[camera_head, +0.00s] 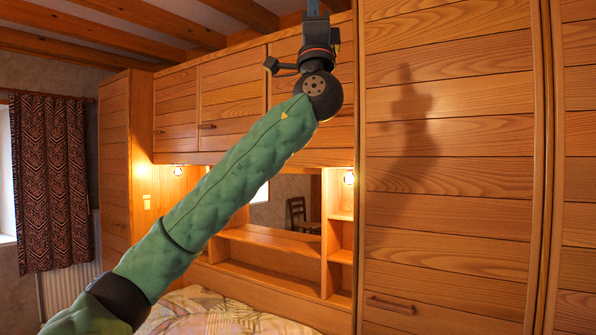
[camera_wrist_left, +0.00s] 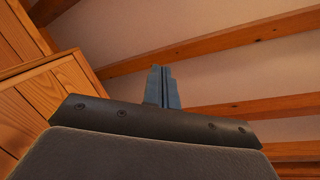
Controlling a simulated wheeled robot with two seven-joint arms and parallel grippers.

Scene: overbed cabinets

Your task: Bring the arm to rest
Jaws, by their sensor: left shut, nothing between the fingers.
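My left arm, in a green padded sleeve, comes in from the lower left of the head view and reaches up to the top centre. My left gripper (camera_head: 313,8) points upward at the top edge, in front of the overbed cabinets, and is partly cut off by the frame. In the left wrist view the gripper fingers (camera_wrist_left: 163,86) are together with nothing between them, pointing up at the ceiling. My right gripper shows in neither view.
Wooden overbed cabinets (camera_head: 232,98) run behind the arm. A tall wooden wardrobe (camera_head: 450,190) stands at the right, with the arm's shadow on it. Ceiling beams (camera_wrist_left: 250,108) are above. A bed (camera_head: 215,318) lies below, and a patterned curtain (camera_head: 50,180) hangs at the left.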

